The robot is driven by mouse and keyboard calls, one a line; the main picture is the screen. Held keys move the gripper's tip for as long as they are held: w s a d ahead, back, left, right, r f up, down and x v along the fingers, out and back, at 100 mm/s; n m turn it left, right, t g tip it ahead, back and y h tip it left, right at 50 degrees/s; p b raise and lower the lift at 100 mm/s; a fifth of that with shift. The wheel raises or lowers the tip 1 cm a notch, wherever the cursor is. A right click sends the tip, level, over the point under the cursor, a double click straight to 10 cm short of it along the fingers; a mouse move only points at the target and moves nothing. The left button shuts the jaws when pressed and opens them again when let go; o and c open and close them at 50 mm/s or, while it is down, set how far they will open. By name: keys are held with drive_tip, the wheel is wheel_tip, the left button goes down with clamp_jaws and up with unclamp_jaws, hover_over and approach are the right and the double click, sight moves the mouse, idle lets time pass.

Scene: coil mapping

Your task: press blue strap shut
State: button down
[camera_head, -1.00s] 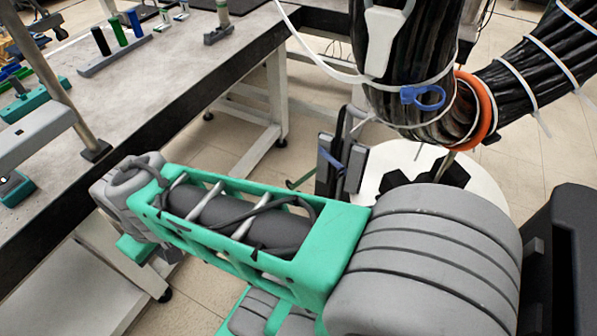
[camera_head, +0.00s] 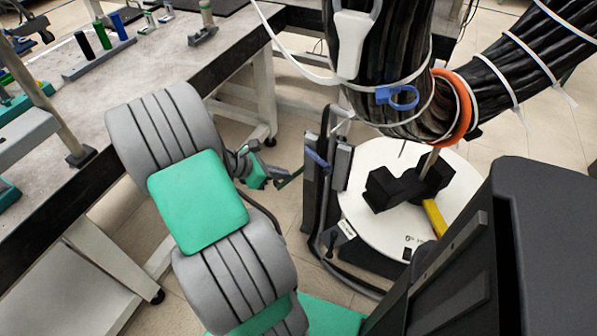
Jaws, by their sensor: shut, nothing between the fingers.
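A short blue strap (camera_head: 317,157) lies slanted across the upper part of a dark upright holder (camera_head: 341,166) in the middle of the view. I cannot tell whether its end is fastened. A second blue piece, a clip with an open loop (camera_head: 397,97), sits on the black cable bundle above right. My gripper (camera_head: 266,177) shows small, behind my arm and left of the holder. It looks shut and empty, with a visible gap between it and the strap. Much of my wrist is hidden behind my own arm.
The thick black cable bundle (camera_head: 375,50) with an orange ring (camera_head: 463,108) hangs above the holder. A round white base (camera_head: 380,222) with black blocks stands to the right. The grey workbench (camera_head: 150,70) edges the left. Tiled floor shows between.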

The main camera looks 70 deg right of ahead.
drive_tip(key=s+d+r+b+x, duration=0.1)
drive_tip(key=r+b+x, duration=0.1)
drive_tip(key=x, duration=1)
drive_tip(key=shift+b, duration=0.65)
drive_tip(key=shift+d, duration=0.1)
